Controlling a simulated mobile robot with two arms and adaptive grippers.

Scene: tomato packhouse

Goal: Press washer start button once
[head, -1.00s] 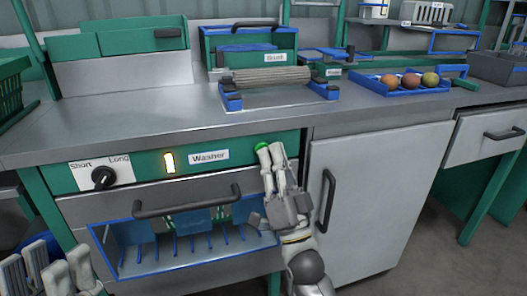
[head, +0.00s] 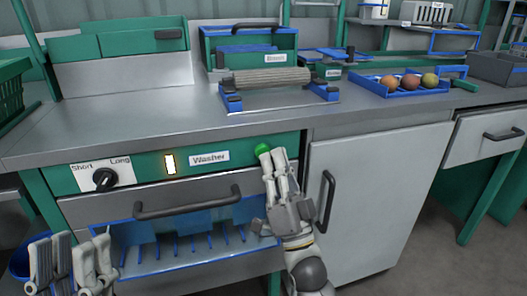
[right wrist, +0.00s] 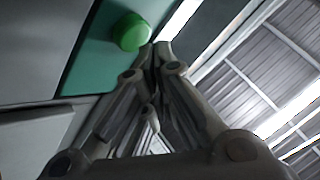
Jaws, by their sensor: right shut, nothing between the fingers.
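The green start button (head: 262,149) is on the green washer panel (head: 232,148), right of the "Washer" label (head: 209,157). It also shows, domed, in the right wrist view (right wrist: 131,31). My right gripper (head: 275,163) is shut and empty, with its fingertips just below and right of the button. In the right wrist view the fingertips (right wrist: 160,50) lie beside the button with a small gap in the picture; contact cannot be told. My left gripper (head: 73,258) is open and empty at the lower left, in front of the washer.
A lit indicator (head: 169,163) and the Short/Long knob (head: 104,179) are on the panel. A dark handle (head: 188,202) and an open blue-edged rack (head: 188,259) are below. A cabinet handle (head: 327,201) is right of my right gripper.

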